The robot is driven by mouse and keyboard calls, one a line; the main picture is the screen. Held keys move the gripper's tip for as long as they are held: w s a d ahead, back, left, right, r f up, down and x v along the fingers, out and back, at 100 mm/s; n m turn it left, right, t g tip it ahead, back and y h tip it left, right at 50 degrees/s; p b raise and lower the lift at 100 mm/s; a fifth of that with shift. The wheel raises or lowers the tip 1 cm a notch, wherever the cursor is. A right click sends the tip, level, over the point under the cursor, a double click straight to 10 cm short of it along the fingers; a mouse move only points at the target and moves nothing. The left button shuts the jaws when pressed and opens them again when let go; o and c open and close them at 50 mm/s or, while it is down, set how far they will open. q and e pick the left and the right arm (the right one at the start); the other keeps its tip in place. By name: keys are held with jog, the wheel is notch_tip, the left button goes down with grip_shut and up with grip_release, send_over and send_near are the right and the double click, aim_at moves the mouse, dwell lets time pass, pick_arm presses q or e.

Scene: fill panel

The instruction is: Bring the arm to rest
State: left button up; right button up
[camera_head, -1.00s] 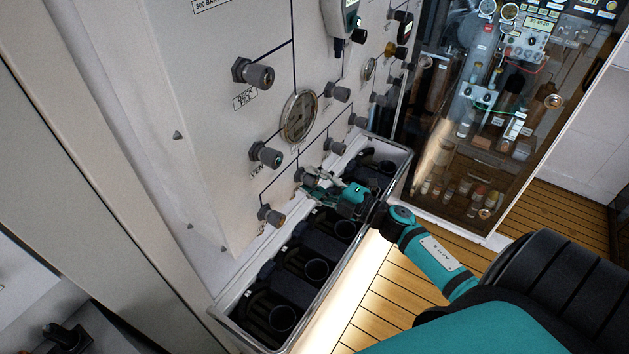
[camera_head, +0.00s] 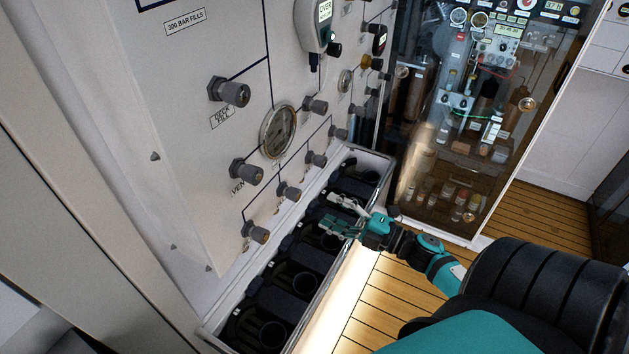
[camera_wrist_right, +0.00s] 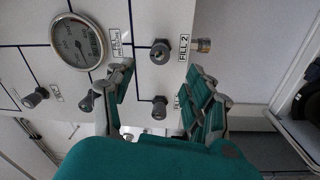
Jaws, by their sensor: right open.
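My right gripper (camera_head: 335,215) is open and empty, with its two teal and grey fingers spread. In the head view it is in front of the fill panel (camera_head: 200,135), over the long trough (camera_head: 376,158) of black holders at the panel's foot. In the right wrist view the gripper (camera_wrist_right: 160,95) faces the panel, with knobs (camera_wrist_right: 159,52) showing between and beyond the fingers. I see no contact with any knob. My right arm (camera_head: 435,260) reaches in from the lower right. My left gripper is not in view.
A round gauge (camera_head: 278,132) and several dark knobs (camera_head: 230,92) stick out from the panel. A glass-fronted cabinet (camera_head: 465,120) stands at the back right. Wooden floor (camera_head: 400,300) lies open to the right of the trough.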

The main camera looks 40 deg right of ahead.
jog(key=shift+v, duration=1.1)
jog(key=shift+f, duration=0.15)
jog(key=s+f+m+g+h+b, duration=0.1)
jog(key=s+f+m+g+h, duration=0.2)
jog(key=f, duration=0.8)
jog(key=s+f+m+g+h+b, duration=0.15)
jog(key=f+m, duration=0.35)
jog(key=f, duration=0.7)
jog(key=s+f+m+g+h+b, duration=0.1)
jog(key=s+f+m+h+b, duration=0.2)
jog(key=f, duration=0.8)
jog(key=s+a+f+m+g, duration=0.2)
jog(key=s+a+f+g, duration=0.1)
jog(key=s+f, duration=0.4)
jog(key=s+a+f+m+g+b, duration=0.1)
jog(key=s+a+f+m+g, duration=0.1)
jog(key=s+a+f+g, duration=0.2)
jog(key=s+a+f+m+g+b, duration=0.1)
jog(key=s+a+f+g, duration=0.2)
jog(key=s+a+f, duration=0.4)
jog(key=s+f, duration=0.5)
jog(key=s, duration=0.2)
jog(key=shift+m+g, duration=0.35)
jog(key=shift+m, duration=0.05)
jog(key=shift+s+f+y, duration=0.1)
jog(key=shift+f+y, duration=0.05)
jog(key=shift+y, duration=0.1)
